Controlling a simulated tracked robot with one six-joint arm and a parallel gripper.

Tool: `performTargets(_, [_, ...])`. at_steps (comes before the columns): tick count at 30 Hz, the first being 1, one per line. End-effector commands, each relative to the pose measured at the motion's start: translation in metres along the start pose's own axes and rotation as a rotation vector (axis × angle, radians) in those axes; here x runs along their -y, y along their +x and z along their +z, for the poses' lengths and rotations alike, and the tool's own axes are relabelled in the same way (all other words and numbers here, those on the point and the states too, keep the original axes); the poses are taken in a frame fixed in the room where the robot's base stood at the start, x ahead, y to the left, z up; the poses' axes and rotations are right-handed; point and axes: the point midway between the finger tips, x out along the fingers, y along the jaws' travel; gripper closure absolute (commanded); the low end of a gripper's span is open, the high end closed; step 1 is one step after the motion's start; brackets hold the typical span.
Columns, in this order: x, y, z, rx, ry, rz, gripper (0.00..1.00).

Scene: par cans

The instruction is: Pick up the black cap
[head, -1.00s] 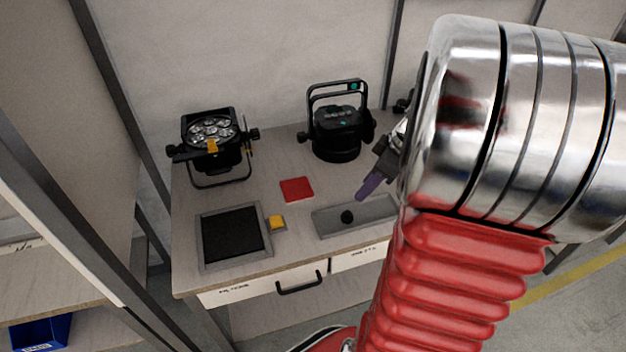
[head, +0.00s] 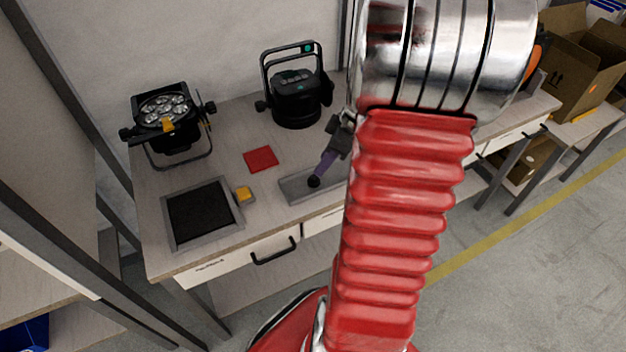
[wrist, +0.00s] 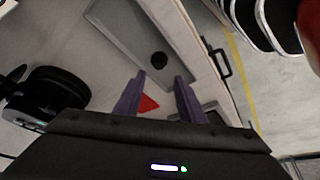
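The black cap (head: 314,182) is a small dark round piece lying in the shallow grey tray (head: 296,190) at the table's front. In the wrist view the cap (wrist: 158,60) shows just beyond the fingertips, roughly centred between them. My gripper (head: 321,171) has purple fingers and reaches down from the right, its tips beside or over the cap in the head view. The wrist view shows my gripper (wrist: 159,77) with fingers apart and nothing between them. I cannot tell the remaining gap to the cap. My arm hides the tray's right end.
Two black lamps stand behind, one with an upright handle (head: 297,98), one with several lenses (head: 166,112). Cardboard boxes (head: 551,62) stand far right.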

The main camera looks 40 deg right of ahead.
Motion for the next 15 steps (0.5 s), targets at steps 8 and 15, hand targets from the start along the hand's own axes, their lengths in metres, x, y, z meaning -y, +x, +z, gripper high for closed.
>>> performTargets(8, [0.0,0.023,0.0,0.0,0.0,0.0,0.64])
performTargets(15, [0.0,0.023,0.0,0.0,0.0,0.001,0.64])
